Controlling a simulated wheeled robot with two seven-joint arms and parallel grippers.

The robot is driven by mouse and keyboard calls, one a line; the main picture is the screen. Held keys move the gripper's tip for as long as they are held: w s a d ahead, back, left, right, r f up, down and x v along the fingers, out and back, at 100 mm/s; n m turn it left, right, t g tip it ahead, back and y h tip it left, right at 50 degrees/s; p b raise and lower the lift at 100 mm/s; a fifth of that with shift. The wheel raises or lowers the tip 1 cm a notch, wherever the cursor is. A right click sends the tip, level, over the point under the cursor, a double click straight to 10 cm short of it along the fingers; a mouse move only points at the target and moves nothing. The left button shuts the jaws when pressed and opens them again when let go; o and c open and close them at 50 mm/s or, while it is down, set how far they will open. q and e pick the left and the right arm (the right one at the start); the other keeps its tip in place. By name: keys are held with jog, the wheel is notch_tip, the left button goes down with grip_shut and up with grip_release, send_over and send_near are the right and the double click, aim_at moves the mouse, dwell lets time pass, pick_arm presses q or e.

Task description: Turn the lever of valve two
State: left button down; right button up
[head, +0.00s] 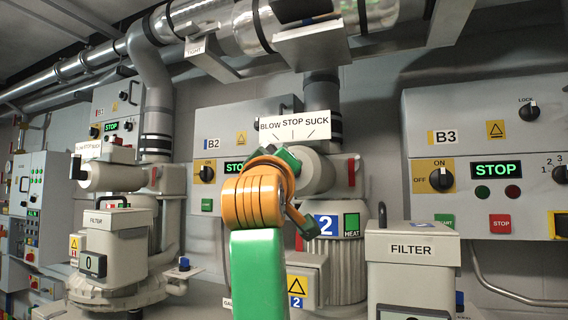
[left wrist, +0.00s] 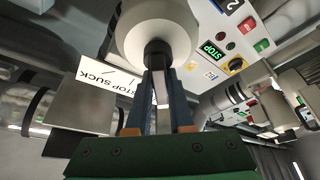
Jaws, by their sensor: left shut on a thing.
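My left gripper (head: 288,159) is at the front of this cylinder. My right gripper is not in view.
A FILTER box (head: 412,250) stands close at the right front. The B2 panel (head: 222,130) and B3 panel (head: 470,110) are on the wall behind. Another valve (head: 112,177) with its own sign stands at left. Large pipes run overhead.

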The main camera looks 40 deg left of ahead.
pick_arm(q)
jog(key=shift+n, duration=0.5)
jog(key=c, duration=1)
grip_release()
jog(key=shift+s, duration=0.1)
jog(key=shift+o, duration=1)
jog(key=shift+s+a+r, duration=0.1)
jog(key=shift+s, duration=0.1)
jog(key=b+v, duration=0.5)
jog(key=v, duration=0.2)
jog(key=shift+s, duration=0.35)
jog(key=shift+w, duration=0.15)
